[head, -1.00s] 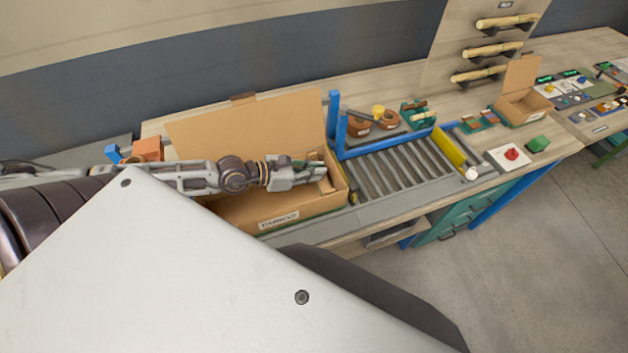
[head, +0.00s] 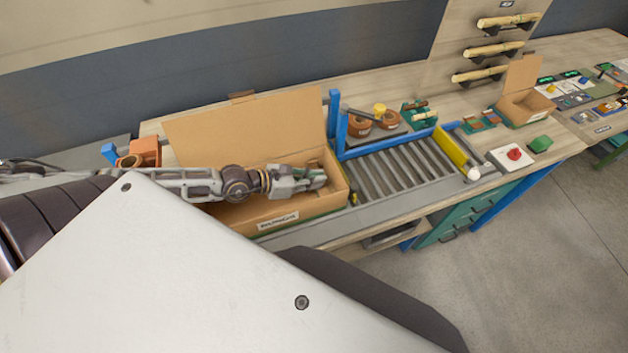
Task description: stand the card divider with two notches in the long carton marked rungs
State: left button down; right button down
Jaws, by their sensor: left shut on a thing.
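The long open carton (head: 300,211) stands on the bench with its lid flap up at the back. A small white label is on its front wall; its lettering is too small to read surely. My left gripper (head: 318,178) is over the right part of the carton, low at the opening. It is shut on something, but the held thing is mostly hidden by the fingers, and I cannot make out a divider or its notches. The arm covers much of the carton's inside. My right gripper is not in view.
A roller conveyor (head: 400,165) with a blue frame and yellow bar (head: 455,150) lies right of the carton. Tape rolls (head: 360,125), a smaller open carton (head: 525,105), a red button (head: 514,154) and a green block (head: 540,144) are further right. An orange tool (head: 146,150) is at left.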

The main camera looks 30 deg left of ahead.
pick_arm(q)
jog(key=shift+f, duration=0.2)
dwell(0.3)
jog(key=c, duration=1.6)
grip_release()
jog(key=shift+o, duration=0.2)
jog(key=shift+r, duration=0.25)
jog(key=shift+p+v, duration=2.95)
jog(key=shift+v, duration=0.1)
jog(key=shift+s+d, duration=0.15)
jog(key=shift+s+r, duration=0.1)
jog(key=shift+s+r, duration=0.1)
jog(key=shift+s, duration=0.15)
